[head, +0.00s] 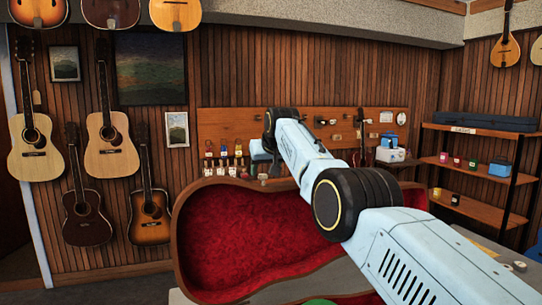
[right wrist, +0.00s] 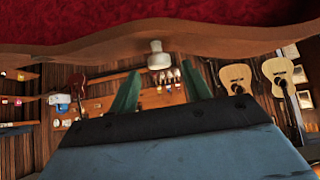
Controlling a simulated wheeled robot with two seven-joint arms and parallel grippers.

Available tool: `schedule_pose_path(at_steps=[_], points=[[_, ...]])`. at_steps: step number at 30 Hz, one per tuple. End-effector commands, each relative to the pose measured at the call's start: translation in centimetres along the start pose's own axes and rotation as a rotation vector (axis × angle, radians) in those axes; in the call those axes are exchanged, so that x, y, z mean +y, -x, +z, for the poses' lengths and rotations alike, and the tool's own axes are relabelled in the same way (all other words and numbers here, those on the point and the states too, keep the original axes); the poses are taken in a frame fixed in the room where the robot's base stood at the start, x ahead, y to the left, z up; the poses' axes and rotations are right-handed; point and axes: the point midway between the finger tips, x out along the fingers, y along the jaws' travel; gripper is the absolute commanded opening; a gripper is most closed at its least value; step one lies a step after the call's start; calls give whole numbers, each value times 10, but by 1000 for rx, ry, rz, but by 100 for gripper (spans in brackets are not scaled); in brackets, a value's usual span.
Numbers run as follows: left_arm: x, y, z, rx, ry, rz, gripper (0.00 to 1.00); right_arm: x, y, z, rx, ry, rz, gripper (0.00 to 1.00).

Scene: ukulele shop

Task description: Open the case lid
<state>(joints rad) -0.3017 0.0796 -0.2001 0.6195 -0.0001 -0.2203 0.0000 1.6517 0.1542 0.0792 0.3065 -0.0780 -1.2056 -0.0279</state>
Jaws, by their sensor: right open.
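The case lid (head: 250,220) is guitar-shaped with a brown rim and red plush lining. It stands raised in the head view, its lining facing me. In the right wrist view its rim (right wrist: 80,48) crosses the top, with red lining above. A pale knob (right wrist: 158,58) sits at the rim; it also shows in the head view (head: 263,178). My right arm reaches over the lid. My right gripper (right wrist: 160,72) is open, its two green fingers on either side of the knob in the picture; contact cannot be told.
A shelf unit (head: 470,165) with small coloured jars stands at the right. Guitars (head: 108,140) hang on the left wall. A wooden pegboard (head: 225,123) with small bottles below is behind the lid. A green object (head: 320,301) shows at the bottom edge, mostly cut off.

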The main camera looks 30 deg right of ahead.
Motion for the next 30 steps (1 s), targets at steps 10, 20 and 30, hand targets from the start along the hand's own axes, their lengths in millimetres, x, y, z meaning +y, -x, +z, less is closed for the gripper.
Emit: schedule_pose_path(at_steps=[10, 20, 30], points=[[0, -50, 2, 4, 0, -1, 39, 0, 32, 3, 8, 1, 0, 48], [1, -75, 4, 5, 0, -1, 39, 0, 103, 2, 5, 1, 0, 48], [0, -77, 4, 4, 0, -1, 39, 0, 129, 1, 2, 1, 1, 48]])
